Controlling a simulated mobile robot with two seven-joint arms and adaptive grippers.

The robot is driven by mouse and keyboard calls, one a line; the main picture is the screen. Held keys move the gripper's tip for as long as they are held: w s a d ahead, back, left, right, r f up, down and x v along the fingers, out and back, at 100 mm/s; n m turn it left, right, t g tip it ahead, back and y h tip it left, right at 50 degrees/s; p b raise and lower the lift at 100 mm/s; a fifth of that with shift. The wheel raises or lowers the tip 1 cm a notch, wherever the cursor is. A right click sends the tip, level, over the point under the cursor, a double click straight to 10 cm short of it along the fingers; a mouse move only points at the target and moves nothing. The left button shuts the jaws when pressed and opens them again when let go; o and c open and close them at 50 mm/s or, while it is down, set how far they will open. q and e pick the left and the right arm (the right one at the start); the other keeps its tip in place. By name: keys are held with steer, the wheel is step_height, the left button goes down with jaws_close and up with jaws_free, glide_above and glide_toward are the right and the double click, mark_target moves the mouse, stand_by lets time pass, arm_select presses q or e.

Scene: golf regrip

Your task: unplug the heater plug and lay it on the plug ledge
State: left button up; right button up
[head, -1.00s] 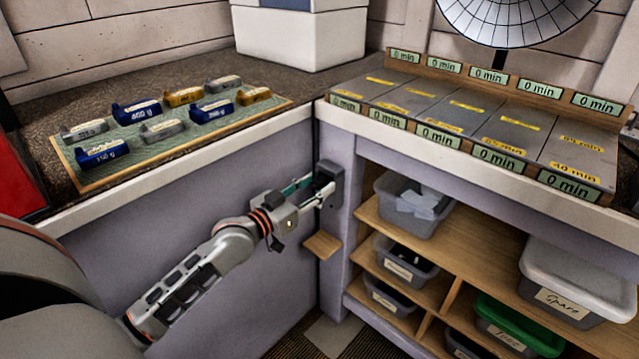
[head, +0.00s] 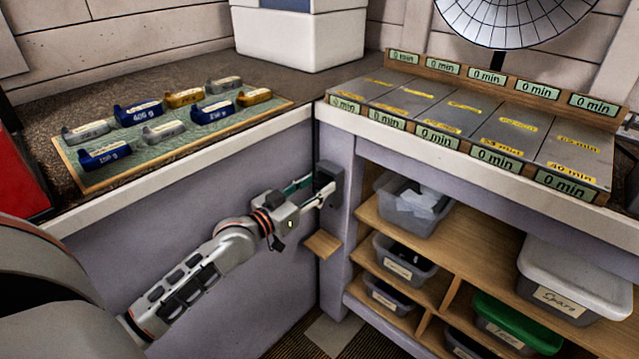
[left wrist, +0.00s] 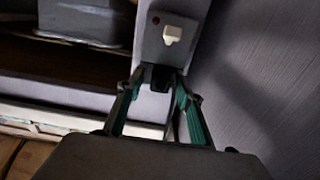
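The dark heater plug (left wrist: 159,77) sits at the lower part of a grey wall socket (head: 326,182), which is fixed at the corner post under the counter. In the left wrist view the socket (left wrist: 152,48) shows a white switch and a small red spot. My left gripper (head: 321,193) reaches the socket, and its two fingers (left wrist: 159,82) lie against both sides of the plug. The plug appears still in the socket; its front is partly hidden by the gripper. The wooden plug ledge (head: 322,244) is just below, bare. My right gripper is not in view.
The counter edge (head: 200,163) runs above my left arm. A mat (head: 75,178) with several labelled weights lies on it. Open shelves with grey bins (head: 412,205) stand right of the post. The space around the ledge is clear.

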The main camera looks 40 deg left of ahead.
mark_target(313, 188)
arm_select(q)
steer(key=c, duration=0.9)
jaws_close()
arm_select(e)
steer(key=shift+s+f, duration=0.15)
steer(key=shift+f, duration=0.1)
arm_select(q)
steer(key=shift+s+a+p, duration=0.1)
steer(key=shift+s+p, duration=0.25)
steer(key=shift+s, duration=0.75)
steer(key=shift+s+a+p, duration=0.15)
steer(key=shift+s+p, duration=0.35)
steer(key=shift+s, duration=1.4)
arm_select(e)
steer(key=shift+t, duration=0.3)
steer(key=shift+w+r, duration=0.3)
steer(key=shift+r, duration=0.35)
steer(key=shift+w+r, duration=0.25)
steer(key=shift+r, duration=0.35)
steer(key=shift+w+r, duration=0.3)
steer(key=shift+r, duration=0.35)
